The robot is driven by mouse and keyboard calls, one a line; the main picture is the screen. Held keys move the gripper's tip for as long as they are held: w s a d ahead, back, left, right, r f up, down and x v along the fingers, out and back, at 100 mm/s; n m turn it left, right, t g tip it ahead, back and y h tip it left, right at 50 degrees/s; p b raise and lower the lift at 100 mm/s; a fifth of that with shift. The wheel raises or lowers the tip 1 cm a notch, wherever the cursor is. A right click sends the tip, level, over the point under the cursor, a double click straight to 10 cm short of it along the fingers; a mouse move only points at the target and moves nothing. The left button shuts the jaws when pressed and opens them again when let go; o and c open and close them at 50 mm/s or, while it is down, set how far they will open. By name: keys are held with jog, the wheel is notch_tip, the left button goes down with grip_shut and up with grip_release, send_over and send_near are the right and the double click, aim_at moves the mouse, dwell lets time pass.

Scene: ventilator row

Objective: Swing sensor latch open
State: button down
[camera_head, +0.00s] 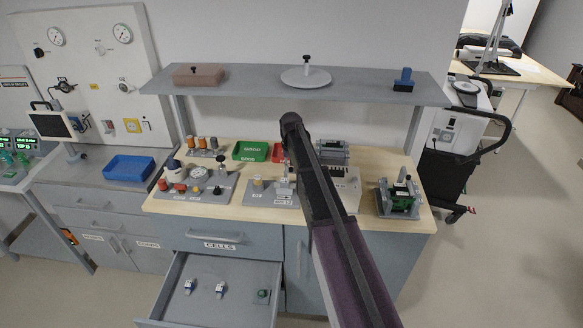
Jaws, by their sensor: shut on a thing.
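My dark arm reaches up from the lower right and ends in a rounded black joint over the middle of the bench. I cannot make out my gripper's jaws; the arm seems to hide them. A grey fixture with a small upright part and a white label (284,197) stands on the bench just left of my arm. It may carry the sensor latch, but it is too small and partly covered to tell whether the latch is open or closed.
The open drawer (209,306) below holds several small parts. The bench bears a gauge panel (207,193), a green bin (250,151), a red bin (277,153) and a green circuit fixture (398,196). A grey shelf (250,87) overhangs it. A dark cart (450,178) stands at right.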

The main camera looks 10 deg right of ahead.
jog(key=c, duration=0.6)
grip_release()
jog(key=shift+m, duration=0.4)
